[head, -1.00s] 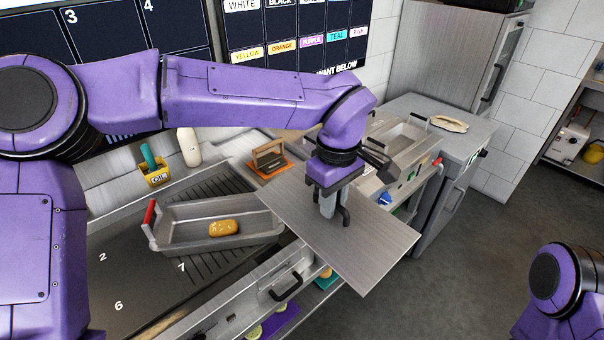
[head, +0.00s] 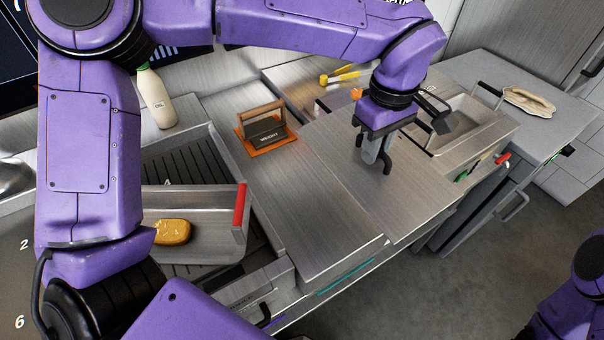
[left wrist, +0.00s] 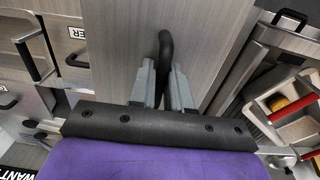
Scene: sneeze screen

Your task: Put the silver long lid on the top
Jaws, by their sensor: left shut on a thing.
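The silver long lid (head: 425,190) is a flat brushed-metal panel with a black handle. My left gripper (head: 377,160) is shut on its handle, and the panel lies roughly level over the steel counter. In the left wrist view the fingers (left wrist: 162,88) close around the black handle (left wrist: 165,55), with the lid (left wrist: 115,45) behind it. The lid covers part of the counter unit beside the open compartments (head: 335,82) and a sunken metal pan (head: 475,125). I cannot tell whether it touches the surface below. My right gripper is out of view.
A grill press (head: 264,132) sits on an orange mat left of the lid. A tray with a red handle (head: 240,206) holds a golden-brown food piece (head: 172,231). Pale bread (head: 530,101) lies on the right counter.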

